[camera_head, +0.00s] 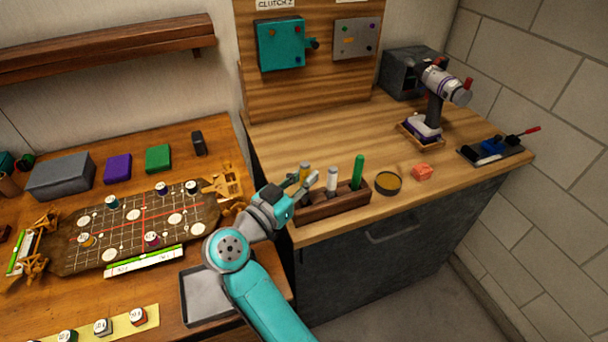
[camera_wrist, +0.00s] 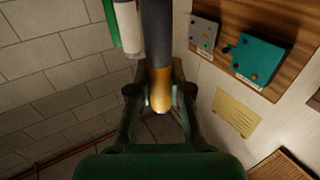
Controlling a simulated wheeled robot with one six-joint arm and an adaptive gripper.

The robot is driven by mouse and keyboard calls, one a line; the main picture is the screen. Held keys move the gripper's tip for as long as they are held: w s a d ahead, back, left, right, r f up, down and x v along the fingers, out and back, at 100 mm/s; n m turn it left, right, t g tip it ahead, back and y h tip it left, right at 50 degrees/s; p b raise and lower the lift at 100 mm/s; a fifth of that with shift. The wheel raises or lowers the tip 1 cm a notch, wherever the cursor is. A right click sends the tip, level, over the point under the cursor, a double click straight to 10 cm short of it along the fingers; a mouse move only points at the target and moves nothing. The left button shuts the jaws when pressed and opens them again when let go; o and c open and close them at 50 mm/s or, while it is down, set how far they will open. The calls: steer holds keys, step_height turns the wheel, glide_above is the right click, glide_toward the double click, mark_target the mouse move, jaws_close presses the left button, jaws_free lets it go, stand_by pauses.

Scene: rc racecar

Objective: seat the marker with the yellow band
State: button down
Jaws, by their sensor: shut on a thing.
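The marker with the yellow band (camera_head: 304,171) stands near upright at the left end of a dark wooden rack (camera_head: 340,207). My gripper (camera_head: 300,184) is shut on it. In the wrist view the marker (camera_wrist: 158,45) has a dark grey body and a yellow-orange end, between the fingers of my gripper (camera_wrist: 160,98). I cannot tell whether its lower end is in a rack hole or above it; my gripper hides that part. A white-and-grey marker (camera_head: 332,180) and a green marker (camera_head: 358,172) stand upright in the rack to its right.
Right of the rack are a round dish (camera_head: 388,183) and an orange-red block (camera_head: 422,172). A drill (camera_head: 434,100) stands farther back on the wooden worktop. A game board (camera_head: 140,228) lies on the left table. The worktop behind the rack is clear.

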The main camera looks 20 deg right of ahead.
mark_target(306, 200)
steer(key=shift+f, duration=0.75)
steer(key=shift+s+f, duration=0.1)
steer(key=shift+f, duration=0.4)
steer(key=shift+s+d+f, duration=0.15)
steer(key=shift+f, duration=0.5)
stand_by(0.4)
steer(key=shift+r, duration=0.1)
steer(key=shift+w+r, duration=0.15)
steer(key=shift+r, duration=0.4)
steer(key=shift+w+r, duration=0.15)
steer(key=shift+r, duration=0.85)
stand_by(0.6)
steer(key=shift+s+f, duration=0.1)
steer(key=shift+f, duration=1.1)
